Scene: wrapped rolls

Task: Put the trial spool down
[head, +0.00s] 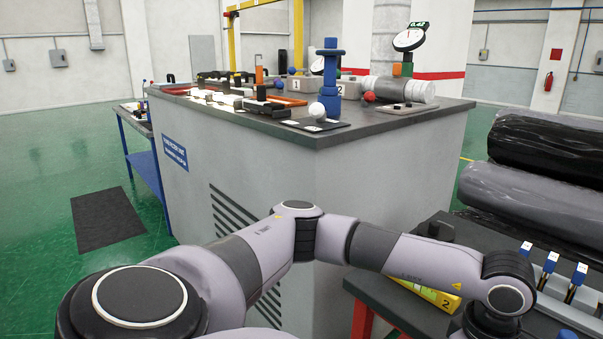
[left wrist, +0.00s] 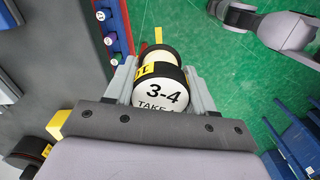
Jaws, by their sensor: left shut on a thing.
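My left gripper (left wrist: 158,88) shows in the left wrist view, with a grey finger on each side of a spool. It is shut on this white spool (left wrist: 160,98), marked "3-4" and "TAKE", with a yellow and black band. The spool's far end points away from the wrist, with green floor beyond it. In the head view my left arm reaches across from the left to the lower right, and its gripper is out of the frame. My right gripper shows in neither view.
A dark table (head: 400,307) at the right holds a yellow box (head: 428,292) marked 2 and several blue-topped holders (head: 552,262). Wrapped rolls (head: 545,150) lie behind. A large grey bench (head: 240,165) fills the middle. A blue and red rack (left wrist: 118,32) is left of the spool.

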